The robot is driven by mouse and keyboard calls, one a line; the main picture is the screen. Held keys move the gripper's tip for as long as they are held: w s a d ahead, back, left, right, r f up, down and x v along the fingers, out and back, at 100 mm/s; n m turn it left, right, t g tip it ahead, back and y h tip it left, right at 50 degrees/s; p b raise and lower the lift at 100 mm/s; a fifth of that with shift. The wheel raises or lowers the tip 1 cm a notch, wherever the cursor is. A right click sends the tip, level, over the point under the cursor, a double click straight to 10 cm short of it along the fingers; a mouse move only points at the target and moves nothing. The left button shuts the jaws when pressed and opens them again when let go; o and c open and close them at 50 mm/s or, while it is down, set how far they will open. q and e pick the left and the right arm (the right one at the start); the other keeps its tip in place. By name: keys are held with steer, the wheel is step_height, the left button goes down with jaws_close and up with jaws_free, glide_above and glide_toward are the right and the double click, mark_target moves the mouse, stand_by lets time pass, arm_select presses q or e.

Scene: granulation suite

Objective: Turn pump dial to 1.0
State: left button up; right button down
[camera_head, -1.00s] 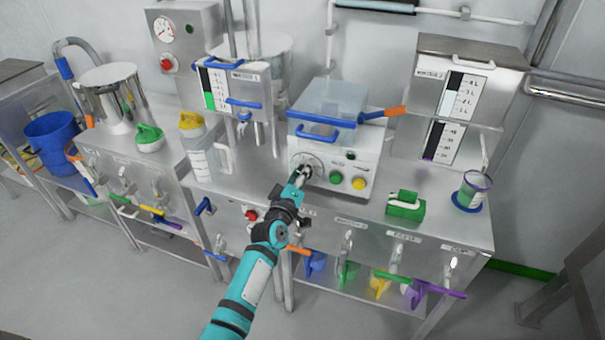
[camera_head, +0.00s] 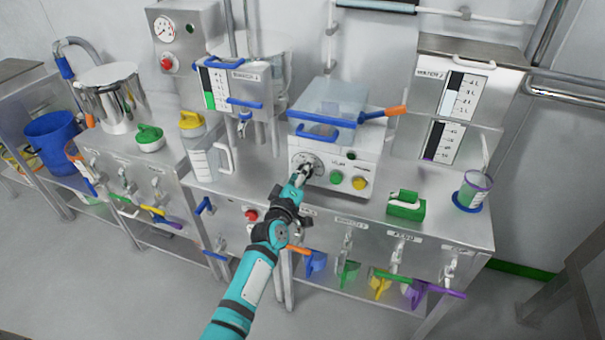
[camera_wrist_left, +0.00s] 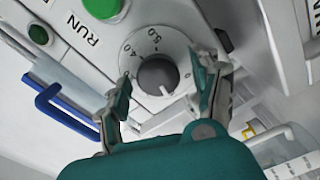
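The pump dial (camera_head: 311,161) is on the left of the front of a white pump unit (camera_head: 367,165) with a clear box on top. A light mark shows on the knob's edge, but I cannot tell the exact setting. My left gripper (camera_head: 304,172) is at the dial. In the left wrist view its fingers (camera_wrist_left: 160,68) stand apart on either side of the knob, with gaps visible. My right gripper is not in view.
A green button (camera_head: 336,177) and a yellow button (camera_head: 359,183) are right of the dial. An orange-tipped blue handle (camera_head: 385,112) sticks out above. A green block-like item (camera_head: 406,205) and a cup (camera_head: 473,190) stand on the steel bench to the right.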

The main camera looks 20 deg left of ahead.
arm_select(q)
steer(key=s, duration=1.2)
steer(key=shift+a, duration=0.2)
steer(key=s+d+f+m+g, duration=0.1)
steer(key=s+f+m+g, duration=0.35)
steer(key=f, duration=0.75)
steer(key=s+d+f+m+g+h, duration=0.1)
steer(key=s+f+g, duration=0.1)
steer(key=s+f, duration=0.75)
steer(key=s+d+f+m+g, duration=0.1)
steer(key=s+f+m+g, duration=0.2)
steer(key=f, duration=1.1)
steer(key=s+a+f+m+g, duration=0.2)
steer(key=s+f, duration=0.3)
steer(key=s, duration=0.5)
steer(key=s+a+f+m+g+y, duration=0.1)
steer(key=s+f, duration=0.4)
steer(key=s, duration=0.6)
steer(key=s+a+f+m+g, duration=0.3)
steer(key=s+f, duration=0.3)
steer(key=s, duration=0.4)
steer(key=shift+s+m+g+y, duration=0.2)
steer(key=shift+m+g+y, duration=0.15)
steer(key=shift+g, duration=0.4)
